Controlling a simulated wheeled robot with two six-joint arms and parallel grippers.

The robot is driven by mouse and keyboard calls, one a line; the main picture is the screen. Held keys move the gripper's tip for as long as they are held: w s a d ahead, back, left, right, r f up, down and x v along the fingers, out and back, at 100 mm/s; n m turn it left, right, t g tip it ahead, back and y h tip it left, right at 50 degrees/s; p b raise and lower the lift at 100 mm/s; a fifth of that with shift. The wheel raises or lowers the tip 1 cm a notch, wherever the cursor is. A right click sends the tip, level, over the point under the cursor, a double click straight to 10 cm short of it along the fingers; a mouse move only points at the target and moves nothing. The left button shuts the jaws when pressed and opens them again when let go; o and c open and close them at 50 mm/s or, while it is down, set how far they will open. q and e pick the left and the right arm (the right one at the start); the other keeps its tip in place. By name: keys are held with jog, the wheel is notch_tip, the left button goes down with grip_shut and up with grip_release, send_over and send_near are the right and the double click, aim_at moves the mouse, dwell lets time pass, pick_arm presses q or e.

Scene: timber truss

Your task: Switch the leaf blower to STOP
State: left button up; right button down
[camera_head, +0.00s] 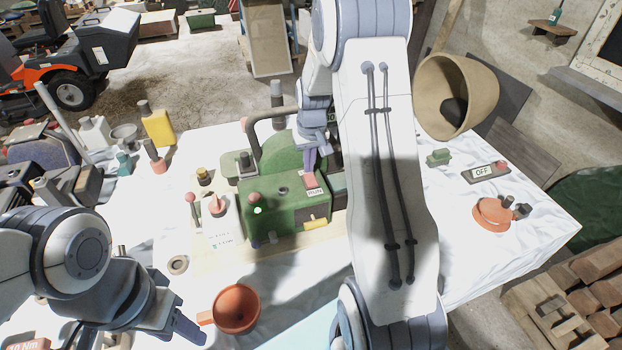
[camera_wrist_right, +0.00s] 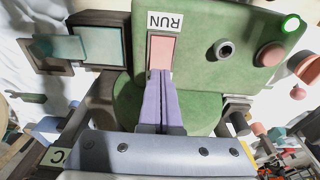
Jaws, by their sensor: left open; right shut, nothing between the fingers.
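The leaf blower (camera_head: 285,215) is a green-bodied machine with a dark handle, on the white-covered table. Its pink rocker switch (camera_head: 311,180) lies on top beside a white label (camera_head: 315,191). My left gripper (camera_head: 190,330) is open and empty at the lower left, by an orange funnel-like cup.
The orange cup (camera_head: 236,308) stands in front of the blower. A white canister (camera_head: 220,222) is close at its left. A green lamp (camera_wrist_right: 291,23) glows beside a red knob (camera_wrist_right: 270,55) on the blower. A box reading OFF (camera_head: 485,173) lies at the right.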

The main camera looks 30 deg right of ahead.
aim_at(309, 176)
jog(key=shift+f+b, duration=0.65)
jog(key=shift+f, duration=0.3)
dwell(0.6)
jog(key=shift+r, duration=0.1)
jog(key=shift+r+p, duration=2.85)
jog(key=shift+r, duration=0.7)
jog(key=shift+f, duration=0.1)
